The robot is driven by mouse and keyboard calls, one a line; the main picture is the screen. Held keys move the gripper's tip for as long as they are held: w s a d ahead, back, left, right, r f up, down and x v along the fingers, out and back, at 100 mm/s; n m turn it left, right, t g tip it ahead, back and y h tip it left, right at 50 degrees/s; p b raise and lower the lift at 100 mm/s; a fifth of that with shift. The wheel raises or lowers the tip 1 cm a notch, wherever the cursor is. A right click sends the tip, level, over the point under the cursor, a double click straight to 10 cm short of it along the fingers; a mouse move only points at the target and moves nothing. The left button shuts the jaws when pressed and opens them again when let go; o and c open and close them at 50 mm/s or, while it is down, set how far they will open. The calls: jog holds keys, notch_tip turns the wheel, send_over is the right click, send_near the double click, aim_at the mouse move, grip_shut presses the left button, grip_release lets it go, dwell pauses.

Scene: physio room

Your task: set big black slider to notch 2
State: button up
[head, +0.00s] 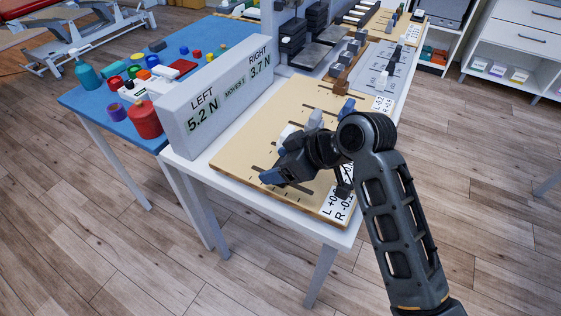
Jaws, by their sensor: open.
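The light wooden board (245,150) lies on the white table, with dark slots cut in it. My gripper (279,161) is low over the front half of this board, its blue-tipped fingers apart. No object shows between them. A small dark shape (343,190) stands by the board's front label, just beyond my wrist; I cannot tell whether it is the big black slider. A grey-white knob (315,119) and a blue knob (347,108) stand behind my wrist. My gripper and arm hide part of the board, its slots and any notch marks there.
A grey display box (215,98) reading LEFT 5.2 N and RIGHT 3.7 N stands along the board's left side. Further boards with blocks and sliders (385,75) lie behind. A blue table (85,98) at left holds coloured items. The floor at front left is clear.

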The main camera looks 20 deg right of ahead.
jog(key=v, duration=0.7)
jog(key=shift+s+d+r, duration=0.2)
jog(key=shift+s+r, duration=0.05)
dwell(0.4)
